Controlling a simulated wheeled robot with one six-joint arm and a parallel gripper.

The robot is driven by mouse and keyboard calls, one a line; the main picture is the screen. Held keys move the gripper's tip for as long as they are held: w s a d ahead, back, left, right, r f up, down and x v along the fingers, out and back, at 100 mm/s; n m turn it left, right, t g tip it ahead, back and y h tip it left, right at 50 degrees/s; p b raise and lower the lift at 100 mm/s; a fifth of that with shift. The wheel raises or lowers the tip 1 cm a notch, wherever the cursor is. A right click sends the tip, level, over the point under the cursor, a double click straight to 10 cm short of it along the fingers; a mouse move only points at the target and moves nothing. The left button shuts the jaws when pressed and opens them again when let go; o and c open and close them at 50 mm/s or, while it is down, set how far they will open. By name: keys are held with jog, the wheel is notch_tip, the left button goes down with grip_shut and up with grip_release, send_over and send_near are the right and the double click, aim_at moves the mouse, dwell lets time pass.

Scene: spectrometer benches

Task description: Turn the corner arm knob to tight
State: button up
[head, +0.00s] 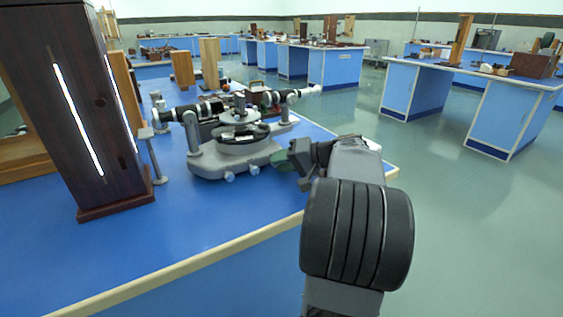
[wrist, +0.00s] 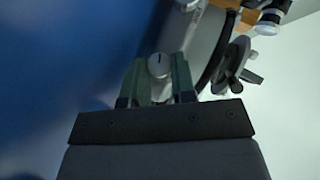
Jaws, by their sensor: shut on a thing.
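The spectrometer (head: 235,158), a grey instrument with a dark round table and two telescope-like tubes, stands on the blue bench. In the wrist view, a small pale grey knob (wrist: 158,65) with a dark index line pointing up sits between the green fingers of my gripper (wrist: 157,88). The gripper is shut on this knob. In the head view my gripper (head: 287,160) reaches the near right corner of the spectrometer base, and the knob there is hidden behind the fingers. I see no tight or loose marking.
A tall dark wooden cabinet (head: 75,120) with a bright slit stands at the left of the blue bench top (head: 190,235). A thin stand (head: 155,165) is beside it. Several blue lab benches stand behind. The floor (head: 440,200) at right is clear.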

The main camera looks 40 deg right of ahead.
dwell(0.3)
jog(key=o, duration=0.9)
